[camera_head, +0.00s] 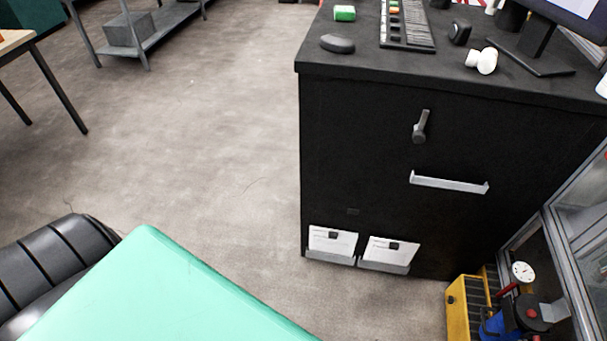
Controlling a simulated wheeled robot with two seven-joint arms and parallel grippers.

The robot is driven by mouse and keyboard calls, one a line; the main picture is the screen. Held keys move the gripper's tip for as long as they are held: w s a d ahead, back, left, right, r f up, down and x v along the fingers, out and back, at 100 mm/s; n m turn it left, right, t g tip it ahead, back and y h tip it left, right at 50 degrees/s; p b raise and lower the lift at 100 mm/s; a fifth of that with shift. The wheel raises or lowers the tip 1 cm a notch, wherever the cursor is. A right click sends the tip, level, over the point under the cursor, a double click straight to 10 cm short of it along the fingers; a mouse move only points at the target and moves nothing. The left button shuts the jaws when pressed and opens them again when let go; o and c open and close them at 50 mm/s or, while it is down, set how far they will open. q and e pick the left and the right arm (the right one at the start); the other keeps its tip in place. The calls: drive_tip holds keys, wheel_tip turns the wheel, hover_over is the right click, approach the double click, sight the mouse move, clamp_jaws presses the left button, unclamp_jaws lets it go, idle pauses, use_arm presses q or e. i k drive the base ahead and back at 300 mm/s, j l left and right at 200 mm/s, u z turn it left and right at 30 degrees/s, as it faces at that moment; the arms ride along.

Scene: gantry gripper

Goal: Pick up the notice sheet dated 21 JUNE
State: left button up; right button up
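Two white notice sheets stand side by side in low grey holders near the bottom of a black cabinet's front (360,160). One is the left sheet (331,246) and the other is the right sheet (391,252). Each has a small dark clip or block at its upper part. The print is too small to read, so I cannot tell which one is dated 21 JUNE. Neither of my grippers is in view.
Above the sheets, the cabinet front carries an empty light-grey ledge (449,184) and a grey handle (422,127). A yellow crate (459,305) with tools stands at lower right. A mint-green surface (150,290) fills the lower left. Open floor (210,150) lies left of the cabinet.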

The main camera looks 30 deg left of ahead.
sight(335, 242)
drive_tip(key=u, duration=0.65)
